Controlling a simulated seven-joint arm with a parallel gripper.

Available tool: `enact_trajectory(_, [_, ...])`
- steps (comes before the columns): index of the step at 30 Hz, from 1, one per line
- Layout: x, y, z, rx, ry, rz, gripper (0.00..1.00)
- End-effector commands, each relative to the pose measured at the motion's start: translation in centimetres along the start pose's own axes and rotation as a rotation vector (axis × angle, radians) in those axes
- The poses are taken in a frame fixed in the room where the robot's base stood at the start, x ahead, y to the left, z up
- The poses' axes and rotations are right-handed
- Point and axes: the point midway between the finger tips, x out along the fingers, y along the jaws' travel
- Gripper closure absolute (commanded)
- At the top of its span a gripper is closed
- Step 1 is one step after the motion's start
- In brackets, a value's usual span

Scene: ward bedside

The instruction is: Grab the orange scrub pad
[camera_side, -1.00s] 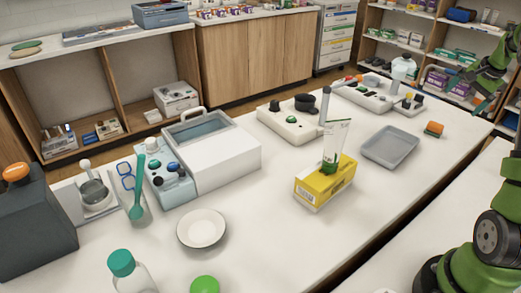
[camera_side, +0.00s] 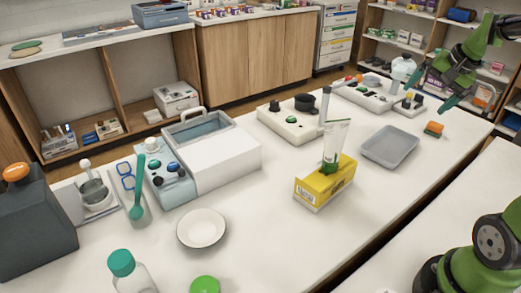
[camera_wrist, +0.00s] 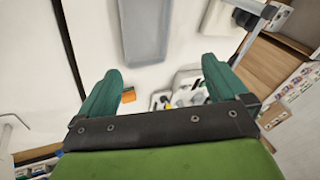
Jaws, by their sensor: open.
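The orange scrub pad (camera_side: 434,128), orange on top with a dark green layer below, lies on the white table to the right of the grey tray. In the wrist view the orange pad (camera_wrist: 128,95) shows just beside the left finger, which partly covers it. My gripper (camera_side: 447,95) is above the table, up and slightly right of the pad in the side view, apart from it.
The grey tray (camera_side: 391,147) lies left of the pad. A yellow box (camera_side: 325,184) with a tube on it stands nearer the camera. The table around the pad is bare.

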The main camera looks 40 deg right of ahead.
Motion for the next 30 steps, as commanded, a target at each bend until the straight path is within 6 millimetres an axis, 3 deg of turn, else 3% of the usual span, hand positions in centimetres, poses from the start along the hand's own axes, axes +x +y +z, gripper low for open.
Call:
enact_trajectory(1, [-0.4,-2.0,4.0,-0.098,-0.015,-0.036,0.0])
enact_trajectory(3, [-0.8,-3.7,9.1,-0.226,-0.03,-0.076,0.0])
enact_trajectory(6, [-1.4,-4.8,16.0,-0.412,-0.042,-0.134,0.0])
enact_trajectory(9, [-2.1,-4.6,21.4,-0.573,-0.045,-0.188,0.0])
enact_trajectory(12, [-2.8,-4.2,25.0,-0.691,-0.043,-0.236,0.0])
enact_trajectory(15, [-3.7,-4.3,26.9,-0.76,-0.038,-0.279,0.02])
enact_trajectory(17, [-4.3,-4.6,27.4,-0.782,-0.032,-0.301,0.08])
enact_trajectory(30, [-4.4,-4.7,27.5,-0.786,-0.036,-0.305,0.08])
